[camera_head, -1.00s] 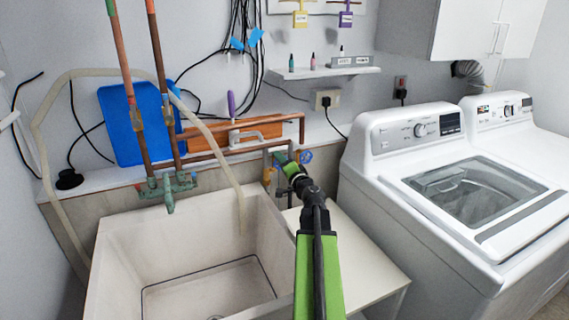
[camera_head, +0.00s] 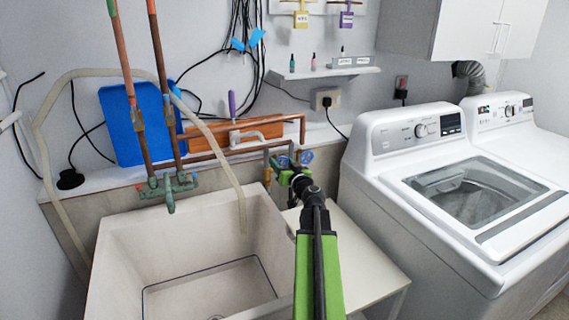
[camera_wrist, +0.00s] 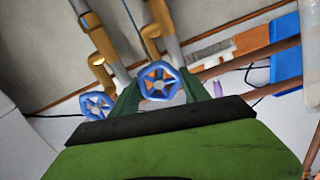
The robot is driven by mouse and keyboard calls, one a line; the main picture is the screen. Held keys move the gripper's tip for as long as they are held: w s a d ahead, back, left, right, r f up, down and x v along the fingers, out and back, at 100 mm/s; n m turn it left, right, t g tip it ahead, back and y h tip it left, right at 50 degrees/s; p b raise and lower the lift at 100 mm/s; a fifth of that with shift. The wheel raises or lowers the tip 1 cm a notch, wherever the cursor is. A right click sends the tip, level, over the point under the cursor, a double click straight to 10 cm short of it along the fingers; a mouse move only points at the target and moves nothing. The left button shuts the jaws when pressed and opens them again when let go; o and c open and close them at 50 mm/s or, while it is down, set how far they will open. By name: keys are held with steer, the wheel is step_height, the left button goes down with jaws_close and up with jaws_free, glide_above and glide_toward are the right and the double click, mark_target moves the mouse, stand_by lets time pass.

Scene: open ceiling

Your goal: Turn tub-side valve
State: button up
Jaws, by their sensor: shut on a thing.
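Two blue handwheel valves sit on the pipes between the tub and the washer. The tub-side valve (camera_head: 283,161) is the left one in the head view, partly hidden by my gripper. In the wrist view, which is turned around, the tub-side valve (camera_wrist: 160,82) is the right one, between my green fingers. The other valve (camera_head: 306,156) is just right of it and shows at left in the wrist view (camera_wrist: 96,105). My gripper (camera_wrist: 161,92) is shut on the tub-side wheel, one finger on each side. In the head view my gripper (camera_head: 287,176) covers the contact.
The utility tub (camera_head: 128,240) stands at left with a hose (camera_head: 240,195) hanging into it. Copper pipes (camera_head: 270,122) run behind the valves. A white washer (camera_head: 390,215) stands close on the right, with a low shelf (camera_head: 365,255) between.

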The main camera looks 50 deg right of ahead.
steer(key=n, duration=0.4)
steer(key=shift+n, duration=0.3)
steer(key=n, duration=0.4)
steer(key=shift+n, duration=0.3)
steer(key=n, duration=0.4)
steer(key=shift+f+n, duration=0.1)
steer(key=shift+n, duration=2.3)
steer(key=o, duration=1.2)
steer(key=shift+d, duration=0.1)
steer(key=shift+o, duration=0.8)
